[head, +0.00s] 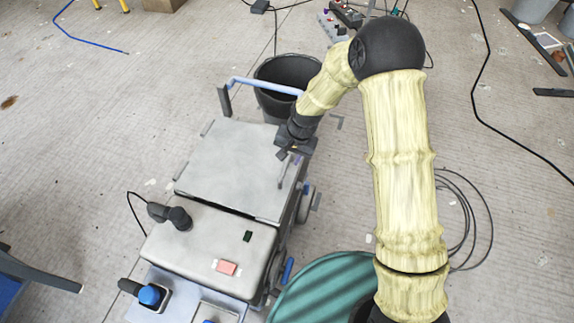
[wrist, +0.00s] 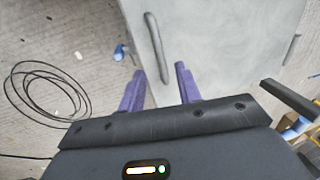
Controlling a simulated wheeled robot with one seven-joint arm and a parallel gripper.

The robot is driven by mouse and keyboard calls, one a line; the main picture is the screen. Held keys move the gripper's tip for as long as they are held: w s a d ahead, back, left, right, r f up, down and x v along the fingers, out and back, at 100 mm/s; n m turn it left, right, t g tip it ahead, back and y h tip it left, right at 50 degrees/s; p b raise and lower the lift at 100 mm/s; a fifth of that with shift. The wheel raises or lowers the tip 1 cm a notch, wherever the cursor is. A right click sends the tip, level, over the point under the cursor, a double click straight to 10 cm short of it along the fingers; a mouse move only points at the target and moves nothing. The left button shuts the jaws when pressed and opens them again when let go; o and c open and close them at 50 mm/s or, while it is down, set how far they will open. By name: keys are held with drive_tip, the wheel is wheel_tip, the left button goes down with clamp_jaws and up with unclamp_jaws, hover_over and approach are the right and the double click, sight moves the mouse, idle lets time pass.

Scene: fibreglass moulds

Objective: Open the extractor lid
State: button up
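The extractor is a grey box-shaped machine with a blue push bar at its back (head: 262,86). Its flat grey lid (head: 232,165) lies down over the rear part of the body, with a dark gap along its front edge. A slim bar handle (head: 284,172) is on the lid's right side; in the wrist view the handle (wrist: 155,45) stands just ahead of the fingertips. My gripper (head: 284,153) is above the lid's back right corner. In the wrist view my gripper (wrist: 159,72) is open, its two purple fingers apart, with the handle's near end between their lines and nothing held.
A black bucket (head: 281,82) stands behind the extractor. A green ribbed round object (head: 325,285) and coiled black cable (head: 472,225) lie to the right. Floor at left is mostly clear.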

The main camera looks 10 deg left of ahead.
sight(286, 167)
drive_tip(key=f, duration=0.2)
drive_tip(key=a+f, duration=0.1)
drive_tip(key=f, duration=0.2)
drive_tip(key=shift+b, duration=0.4)
drive_tip(key=shift+c, duration=0.2)
clamp_jaws()
